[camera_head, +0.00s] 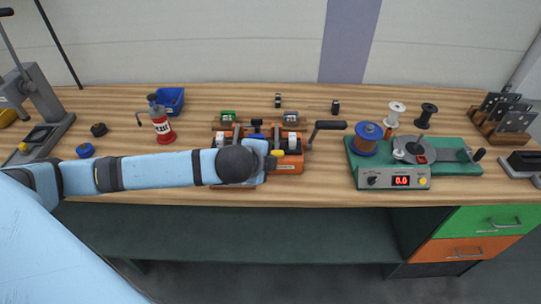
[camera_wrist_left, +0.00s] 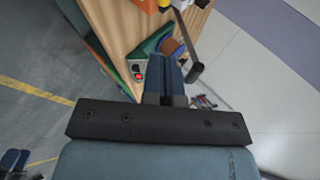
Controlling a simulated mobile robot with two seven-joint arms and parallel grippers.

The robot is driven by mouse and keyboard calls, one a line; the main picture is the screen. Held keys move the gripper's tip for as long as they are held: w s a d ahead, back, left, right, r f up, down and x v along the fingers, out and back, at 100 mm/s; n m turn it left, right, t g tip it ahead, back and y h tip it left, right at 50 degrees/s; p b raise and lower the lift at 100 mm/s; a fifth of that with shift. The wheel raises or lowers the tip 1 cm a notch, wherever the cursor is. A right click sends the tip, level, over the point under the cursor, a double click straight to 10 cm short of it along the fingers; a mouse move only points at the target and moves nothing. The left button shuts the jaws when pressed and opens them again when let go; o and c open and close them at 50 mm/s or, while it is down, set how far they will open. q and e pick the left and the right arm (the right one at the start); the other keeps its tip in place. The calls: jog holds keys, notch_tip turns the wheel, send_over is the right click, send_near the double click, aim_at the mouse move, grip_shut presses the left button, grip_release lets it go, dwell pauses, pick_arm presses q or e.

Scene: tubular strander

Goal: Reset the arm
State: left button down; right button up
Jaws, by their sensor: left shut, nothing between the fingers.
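My left arm comes in from the left in the head view. It reaches across the front of the workbench (camera_head: 110,190), its dark wrist joint in front of the orange strander (camera_head: 290,162). My left gripper (camera_wrist_left: 170,62) shows in the left wrist view with its two fingers together and nothing between them. In the head view the fingers cannot be made out. The arm hides part of the strander's lower front. The strander's crank handle (camera_head: 330,125) sticks out to the right; a dark-handled rod (camera_wrist_left: 195,72) shows beside the fingers in the wrist view.
A plate rack (camera_head: 505,118) is at far right.

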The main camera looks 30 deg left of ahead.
pick_arm(q)
jog(key=shift+s+d+r, duration=0.1)
jog(key=shift+s+r, duration=0.05)
jog(key=shift+s, duration=0.1)
pick_arm(e)
jog(key=shift+s, duration=0.15)
jog(key=shift+d+r, duration=0.1)
jog(key=shift+d, duration=0.1)
pick_arm(q)
jog(key=s+d+f+n+h, duration=0.2)
jog(key=s+d+f+h, duration=0.15)
jog(key=d+f, duration=0.35)
jog(key=s+d+f+n+t+p, duration=0.1)
jog(key=s+d+f+n+p, duration=0.1)
jog(key=s+f+n, duration=0.8)
jog(key=s+f, duration=0.3)
jog(key=shift+s+d+f+h, duration=0.15)
jog(key=shift+s+d+h, duration=0.05)
jog(key=shift+s+h, duration=0.2)
pick_arm(e)
jog(key=shift+d+r, duration=0.15)
jog(key=shift+r, duration=0.65)
jog(key=shift+c, duration=0.4)
